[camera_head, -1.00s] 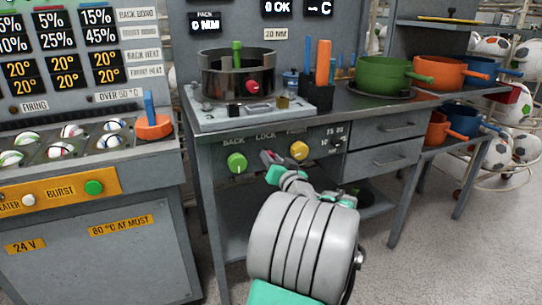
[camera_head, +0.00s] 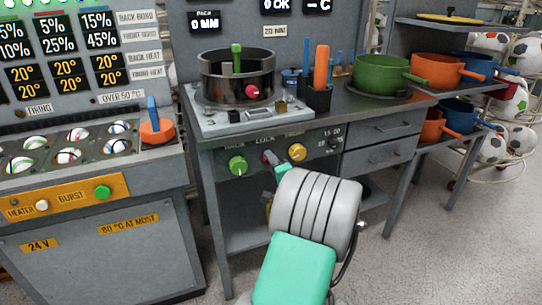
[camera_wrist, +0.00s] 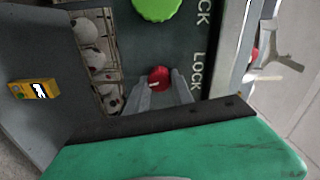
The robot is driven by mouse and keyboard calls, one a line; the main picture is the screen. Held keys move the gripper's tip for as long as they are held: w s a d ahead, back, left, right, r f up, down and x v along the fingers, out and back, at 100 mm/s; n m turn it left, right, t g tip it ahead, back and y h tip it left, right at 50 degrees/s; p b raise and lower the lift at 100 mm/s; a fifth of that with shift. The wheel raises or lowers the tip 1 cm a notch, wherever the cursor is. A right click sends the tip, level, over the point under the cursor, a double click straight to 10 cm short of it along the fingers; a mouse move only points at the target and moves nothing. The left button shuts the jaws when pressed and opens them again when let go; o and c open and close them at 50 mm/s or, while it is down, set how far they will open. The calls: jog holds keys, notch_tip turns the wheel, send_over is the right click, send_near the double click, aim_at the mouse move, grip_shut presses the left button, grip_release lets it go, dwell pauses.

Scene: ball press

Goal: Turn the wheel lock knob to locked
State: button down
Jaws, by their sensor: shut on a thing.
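The wheel lock knob (camera_wrist: 158,78) is a small red knob with a white mark, beside the word LOCK. In the head view the same knob (camera_head: 267,158) sits on the front panel between a green knob (camera_head: 237,166) and a yellow knob (camera_head: 297,152). My gripper (camera_wrist: 164,88) has one finger on each side of the red knob and is shut on it. My gripper (camera_head: 274,163) partly hides the knob in the head view. I cannot tell the knob's exact turn angle.
A grey bench (camera_head: 365,113) carries a dark round press ring (camera_head: 221,88), a cup of tools (camera_head: 319,99) and a green pan (camera_head: 381,77). A grey control console (camera_head: 100,240) stands at the left. Drawers (camera_head: 383,131) are right of the knobs.

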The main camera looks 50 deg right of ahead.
jog(key=shift+m+p, duration=0.75)
jog(key=shift+m, duration=0.45)
jog(key=c, duration=1.1)
grip_release()
jog(key=v, duration=0.7)
jog(key=shift+s+a, duration=0.2)
jog(key=shift+s, duration=0.15)
